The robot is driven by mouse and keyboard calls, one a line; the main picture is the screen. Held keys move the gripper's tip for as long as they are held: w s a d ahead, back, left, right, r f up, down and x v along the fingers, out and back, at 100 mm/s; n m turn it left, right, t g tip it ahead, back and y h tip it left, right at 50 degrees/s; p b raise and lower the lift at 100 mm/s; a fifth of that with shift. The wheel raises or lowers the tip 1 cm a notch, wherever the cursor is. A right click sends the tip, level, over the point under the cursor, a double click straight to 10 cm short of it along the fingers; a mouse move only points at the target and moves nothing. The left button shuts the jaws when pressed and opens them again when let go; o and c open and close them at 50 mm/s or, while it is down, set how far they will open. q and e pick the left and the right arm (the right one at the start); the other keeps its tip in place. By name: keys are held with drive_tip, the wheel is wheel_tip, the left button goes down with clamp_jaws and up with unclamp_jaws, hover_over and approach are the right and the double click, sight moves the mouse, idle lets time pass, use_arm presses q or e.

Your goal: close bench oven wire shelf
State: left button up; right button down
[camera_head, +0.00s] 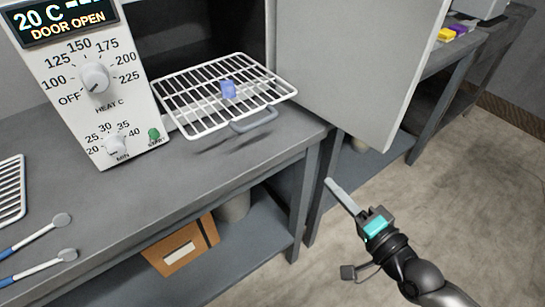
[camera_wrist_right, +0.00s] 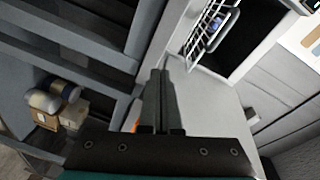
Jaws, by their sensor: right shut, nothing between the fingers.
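The wire shelf (camera_head: 175,100) of the bench oven is slid out of the oven opening, over the bench top, with a grey handle (camera_head: 254,120) on its front edge. A small blue block (camera_head: 228,89) rests on the shelf. The shelf also shows at the top of the right wrist view (camera_wrist_right: 208,28). The oven door (camera_head: 375,65) stands open to the right of the shelf. My right gripper (camera_head: 330,183) is shut and empty, below the door and to the right of the shelf, apart from both. My left gripper is out of view.
The oven's control panel (camera_head: 95,85) reads 20 C and DOOR OPEN. Tools with blue handles (camera_head: 35,233) and a rack (camera_head: 10,190) lie on the bench (camera_head: 120,205) at left. An orange box (camera_head: 182,248) sits on the lower shelf. The floor around my right gripper is clear.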

drive_tip(key=s+a+r+m+y+b, duration=0.2)
drive_tip(key=s+a+r+y+b, duration=0.1)
drive_tip(key=s+a+r+b, duration=0.15)
drive_tip(key=p, duration=0.1)
approach(261, 124)
drive_tip(key=shift+t+y, duration=0.3)
drive_tip(key=shift+t, duration=0.1)
drive_tip(key=x, duration=0.3)
drive_tip(key=f+x, duration=0.1)
drive_tip(key=x, duration=0.1)
drive_tip(key=shift+w+a+r, duration=0.1)
drive_tip(key=shift+a, duration=0.05)
drive_tip(key=shift+x, duration=0.8)
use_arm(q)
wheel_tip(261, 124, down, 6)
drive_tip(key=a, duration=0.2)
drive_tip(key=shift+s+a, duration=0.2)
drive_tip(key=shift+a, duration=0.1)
